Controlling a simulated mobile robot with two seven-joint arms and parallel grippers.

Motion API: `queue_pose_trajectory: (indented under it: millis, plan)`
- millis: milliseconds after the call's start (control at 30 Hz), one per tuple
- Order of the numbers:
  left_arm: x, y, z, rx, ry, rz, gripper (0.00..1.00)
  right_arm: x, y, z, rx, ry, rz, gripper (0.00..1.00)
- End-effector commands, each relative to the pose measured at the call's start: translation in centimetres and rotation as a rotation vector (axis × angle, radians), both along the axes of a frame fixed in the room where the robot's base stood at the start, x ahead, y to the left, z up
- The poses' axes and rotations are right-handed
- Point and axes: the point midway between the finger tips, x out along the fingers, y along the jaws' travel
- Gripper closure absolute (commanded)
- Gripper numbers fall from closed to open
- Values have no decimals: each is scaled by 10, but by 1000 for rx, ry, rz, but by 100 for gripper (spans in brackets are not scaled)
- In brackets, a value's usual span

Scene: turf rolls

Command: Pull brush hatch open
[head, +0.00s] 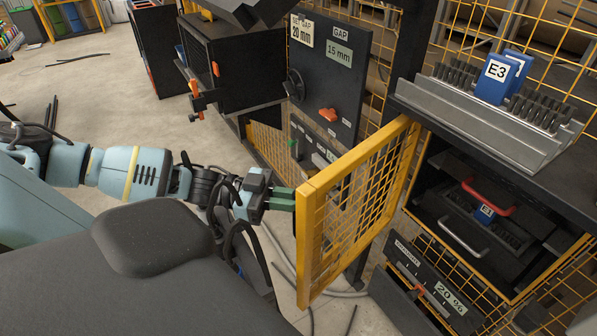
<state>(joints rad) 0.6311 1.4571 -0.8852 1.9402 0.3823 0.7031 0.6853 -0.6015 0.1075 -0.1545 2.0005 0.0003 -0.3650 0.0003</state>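The brush hatch (304,246), a yellow-framed mesh door, stands swung out from the rack, with its free edge toward me. Behind it to the right is an open dark compartment holding a brush with a blue E3 label (485,212), under a red handle (488,197). My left gripper (284,199), with green fingers, is just left of the hatch's free upright, pointing at it. The fingertips meet the upright's outline; I cannot tell whether they touch or grip it. My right gripper is not in view.
A metal tray (480,112) with dark brushes and a blue E3 block (494,78) sits on the shelf above the compartment. A dark gap panel (325,75) with knobs stands behind the hatch. Cables lie on the floor below. Open floor (110,100) extends at left.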

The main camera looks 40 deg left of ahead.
Motion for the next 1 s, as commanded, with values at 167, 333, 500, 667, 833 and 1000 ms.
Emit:
queue_pose_trajectory:
  millis: [167, 333, 500, 667, 833, 1000]
  plan:
    - [1, 1, 0, 1, 1, 5, 100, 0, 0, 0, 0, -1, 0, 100]
    - [1, 1, 0, 0, 0, 5, 100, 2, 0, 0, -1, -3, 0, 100]
    - [1, 1, 0, 0, 0, 4, 70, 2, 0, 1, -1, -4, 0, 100]
    - [1, 0, 0, 0, 0, 2, 70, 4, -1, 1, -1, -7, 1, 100]
    - [1, 1, 5, 1, -1, 2, 70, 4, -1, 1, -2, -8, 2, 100]
    - [1, 1, 28, 1, -3, 1, 70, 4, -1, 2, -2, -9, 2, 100]
